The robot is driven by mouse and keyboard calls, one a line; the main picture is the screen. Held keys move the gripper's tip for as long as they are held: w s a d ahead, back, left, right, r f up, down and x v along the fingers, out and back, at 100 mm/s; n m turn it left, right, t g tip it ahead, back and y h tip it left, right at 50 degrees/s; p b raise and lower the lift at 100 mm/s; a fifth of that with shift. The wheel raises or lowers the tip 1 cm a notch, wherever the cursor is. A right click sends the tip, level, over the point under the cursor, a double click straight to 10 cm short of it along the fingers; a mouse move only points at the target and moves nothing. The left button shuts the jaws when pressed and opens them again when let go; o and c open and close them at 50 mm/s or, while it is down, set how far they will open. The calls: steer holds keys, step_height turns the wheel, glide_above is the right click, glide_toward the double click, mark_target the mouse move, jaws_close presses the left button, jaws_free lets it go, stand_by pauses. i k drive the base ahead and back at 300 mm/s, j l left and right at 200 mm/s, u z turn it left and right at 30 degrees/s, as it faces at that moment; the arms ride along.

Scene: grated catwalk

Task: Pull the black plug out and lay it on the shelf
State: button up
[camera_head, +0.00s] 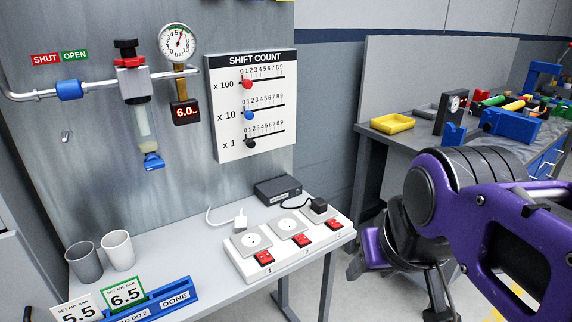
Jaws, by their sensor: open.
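The black plug (319,205) sits upright in the rightmost socket, numbered 3, of the white power strip (243,266). Its black cord runs left to a small dark box (278,190). The grey shelf (200,262) carries the strip along its right part. A white plug (240,221) with a white cord is at the strip's back left edge; I cannot tell whether it touches the strip. My gripper (398,294) hangs right of the shelf's end, below my purple arm. Its fingers are apart and empty, clear of the plug.
Two cups (118,250) and a blue card holder (170,302) stand on the shelf's left part. Red switches (264,258) line the strip's front. A gauge and valve assembly (136,85) and count board (228,140) hang behind. A cluttered workbench (400,140) stands right.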

mark_target(319, 206)
steer(key=k, duration=0.15)
steer(key=u, duration=1.6)
steer(key=l, duration=2.6)
